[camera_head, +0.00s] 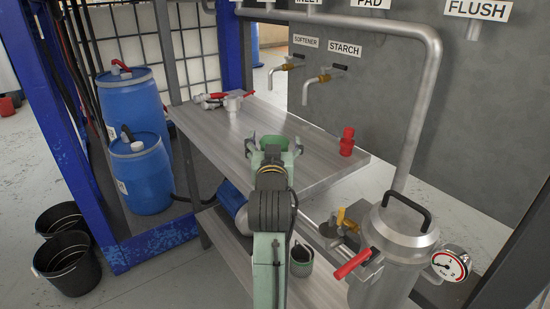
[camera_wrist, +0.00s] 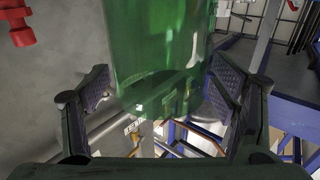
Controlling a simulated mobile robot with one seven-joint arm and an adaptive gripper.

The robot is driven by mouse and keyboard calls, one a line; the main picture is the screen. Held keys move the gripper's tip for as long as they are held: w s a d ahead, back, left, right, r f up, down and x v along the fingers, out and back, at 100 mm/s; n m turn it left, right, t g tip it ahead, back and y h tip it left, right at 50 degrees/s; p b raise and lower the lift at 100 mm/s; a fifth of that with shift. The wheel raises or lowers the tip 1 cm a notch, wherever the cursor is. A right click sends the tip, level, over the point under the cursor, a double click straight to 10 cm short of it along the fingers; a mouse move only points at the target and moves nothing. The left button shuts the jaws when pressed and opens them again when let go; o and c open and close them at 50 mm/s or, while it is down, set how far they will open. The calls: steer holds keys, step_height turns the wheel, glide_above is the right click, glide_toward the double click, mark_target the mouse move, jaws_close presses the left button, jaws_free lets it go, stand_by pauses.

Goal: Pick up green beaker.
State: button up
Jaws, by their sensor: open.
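The green beaker (camera_wrist: 160,50) is see-through and fills the upper middle of the wrist view. It lies between the two fingers of my open gripper (camera_wrist: 155,92), with a visible gap to the left finger; its right side comes close to the right finger. In the head view my gripper (camera_head: 273,147) is over the grey metal table (camera_head: 215,135), with the green beaker (camera_head: 272,141) partly showing between the fingers. My arm hides the beaker's lower part there, so its contact with the table cannot be told.
A red fitting (camera_head: 347,142) stands right of my gripper near the table edge. Red-handled valve parts (camera_head: 233,101) lie at the back left. Softener and starch taps (camera_head: 322,79) jut from the wall behind. A metal vessel (camera_head: 398,240) stands at the front right.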

steer(key=shift+s+r, duration=0.1)
steer(key=shift+s, duration=0.1)
steer(key=shift+c, duration=0.6)
steer(key=c, duration=1.2)
